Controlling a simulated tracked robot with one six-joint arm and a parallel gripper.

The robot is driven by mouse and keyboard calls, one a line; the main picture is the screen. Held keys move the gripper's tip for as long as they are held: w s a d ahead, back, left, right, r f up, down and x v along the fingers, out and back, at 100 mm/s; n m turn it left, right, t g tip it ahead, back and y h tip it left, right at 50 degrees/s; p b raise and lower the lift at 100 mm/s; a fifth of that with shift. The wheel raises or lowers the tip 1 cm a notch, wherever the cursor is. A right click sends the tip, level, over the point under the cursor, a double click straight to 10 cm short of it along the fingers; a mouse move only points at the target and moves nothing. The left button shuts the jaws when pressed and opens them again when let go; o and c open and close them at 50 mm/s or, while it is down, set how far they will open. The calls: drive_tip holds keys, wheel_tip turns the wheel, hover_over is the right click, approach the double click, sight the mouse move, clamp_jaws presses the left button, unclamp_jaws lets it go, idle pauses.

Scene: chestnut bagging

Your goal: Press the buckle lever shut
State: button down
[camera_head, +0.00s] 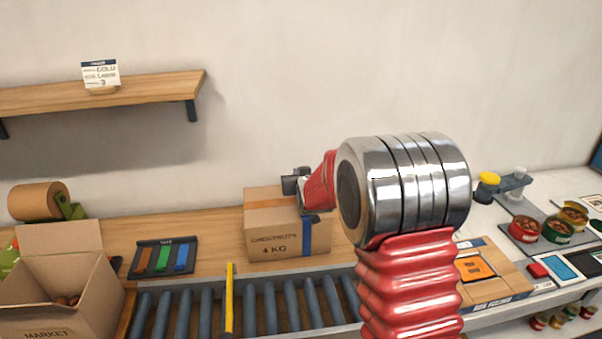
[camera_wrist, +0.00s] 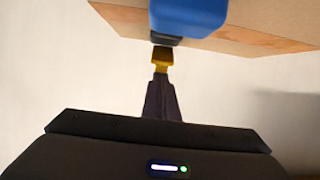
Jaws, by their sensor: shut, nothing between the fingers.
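The closed carton marked "CHESTNUTS 4 KG" (camera_head: 268,243) stands on the wooden bench just behind the roller conveyor in the head view. A blue strap (camera_head: 307,237) runs down its right front. In the wrist view a thick blue part (camera_wrist: 190,18), likely the buckle or its lever, lies against the carton (camera_wrist: 265,22). My gripper (camera_wrist: 162,58) is shut and empty, its yellow tips just under the blue part's lower edge; I cannot tell whether they touch. In the head view my arm hides part of the carton's right side and the fingertips are not clear.
An open "MARKET" carton (camera_head: 62,285) with chestnuts stands at left. A tape tray (camera_head: 163,258) lies on the bench beside the closed carton. A yellow bar (camera_head: 229,300) crosses the rollers (camera_head: 290,306). Tins (camera_head: 525,229) stand at right. A shelf (camera_head: 130,92) hangs above left.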

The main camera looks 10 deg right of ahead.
drive_tip(key=shift+s+f+t, duration=0.35)
drive_tip(key=shift+s+t, duration=0.15)
drive_tip(key=shift+t, duration=0.1)
drive_tip(key=shift+s+f, duration=0.5)
drive_tip(key=shift+s, duration=0.05)
drive_tip(key=shift+r, duration=0.6)
wheel_tip(320, 180, up, 3)
drive_tip(key=s+f, duration=0.1)
drive_tip(key=s, duration=0.2)
drive_tip(key=s+f, duration=0.1)
drive_tip(key=s, duration=0.2)
drive_tip(key=s+f, duration=0.1)
drive_tip(key=s, duration=0.2)
drive_tip(key=shift+s+a+f, duration=0.2)
drive_tip(key=shift+a+f, duration=0.1)
drive_tip(key=shift+a, duration=0.1)
